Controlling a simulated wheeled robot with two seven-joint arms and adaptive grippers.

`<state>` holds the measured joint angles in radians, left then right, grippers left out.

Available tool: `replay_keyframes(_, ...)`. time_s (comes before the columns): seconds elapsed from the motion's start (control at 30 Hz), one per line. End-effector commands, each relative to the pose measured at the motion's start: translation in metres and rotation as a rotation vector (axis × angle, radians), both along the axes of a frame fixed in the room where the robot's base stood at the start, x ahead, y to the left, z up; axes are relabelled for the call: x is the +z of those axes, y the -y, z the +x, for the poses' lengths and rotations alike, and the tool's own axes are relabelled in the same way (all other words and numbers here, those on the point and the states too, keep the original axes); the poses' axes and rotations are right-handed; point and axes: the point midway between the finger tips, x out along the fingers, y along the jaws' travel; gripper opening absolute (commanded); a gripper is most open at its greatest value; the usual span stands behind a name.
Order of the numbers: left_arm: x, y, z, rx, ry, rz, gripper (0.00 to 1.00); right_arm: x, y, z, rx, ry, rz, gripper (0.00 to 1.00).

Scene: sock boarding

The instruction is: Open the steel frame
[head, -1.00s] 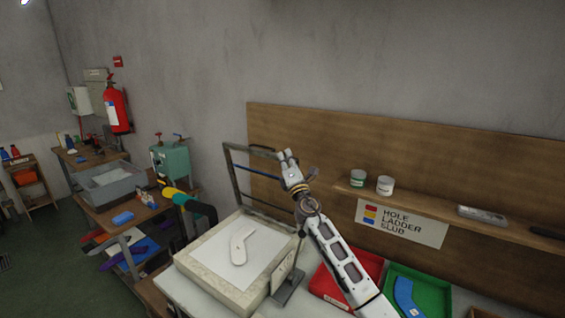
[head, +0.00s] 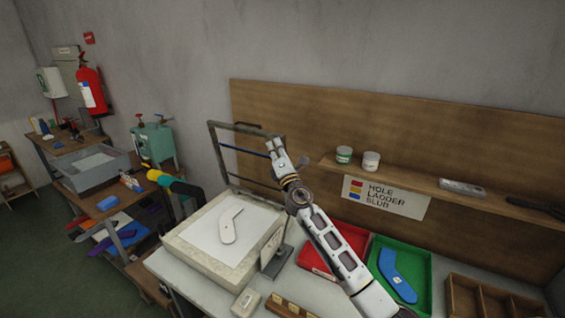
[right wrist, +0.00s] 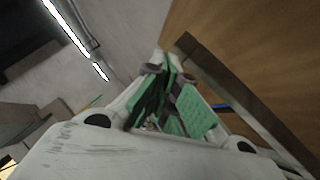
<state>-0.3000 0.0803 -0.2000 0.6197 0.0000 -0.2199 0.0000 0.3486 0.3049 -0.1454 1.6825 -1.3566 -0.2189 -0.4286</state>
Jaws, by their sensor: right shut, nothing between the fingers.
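The steel frame (head: 213,150) is a dark rectangular frame with a blue strip across it. It stands raised, close to upright, at the back of a pale block with a white top (head: 205,228). A flat white sock-shaped piece (head: 231,226) lies on that top. My right gripper (head: 274,147) is shut and empty at the frame's upper right side; I cannot tell whether it touches. In the right wrist view its green-padded fingers (right wrist: 170,97) are close together, and a dark bar, likely the frame (right wrist: 235,95), runs past on the right. My left gripper is not in view.
A wooden backboard (head: 400,140) and a shelf with two jars (head: 371,161) stand behind. A red tray (head: 347,240) and a green tray (head: 422,267) with a blue sock-shaped piece (head: 397,275) lie to the right. A yellow-and-green handled object (head: 165,180) is left of the block.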

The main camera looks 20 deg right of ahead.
Motion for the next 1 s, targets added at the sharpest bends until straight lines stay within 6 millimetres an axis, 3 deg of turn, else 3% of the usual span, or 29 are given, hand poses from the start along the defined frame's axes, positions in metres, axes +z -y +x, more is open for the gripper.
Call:
replay_keyframes(0.7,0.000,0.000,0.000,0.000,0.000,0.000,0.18,-0.014,-0.006,-0.059,0.003,0.018,-0.003,0.00)
replay_keyframes(1.0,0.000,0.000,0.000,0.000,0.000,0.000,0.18,-0.019,-0.007,-0.076,0.003,0.023,-0.004,0.00)
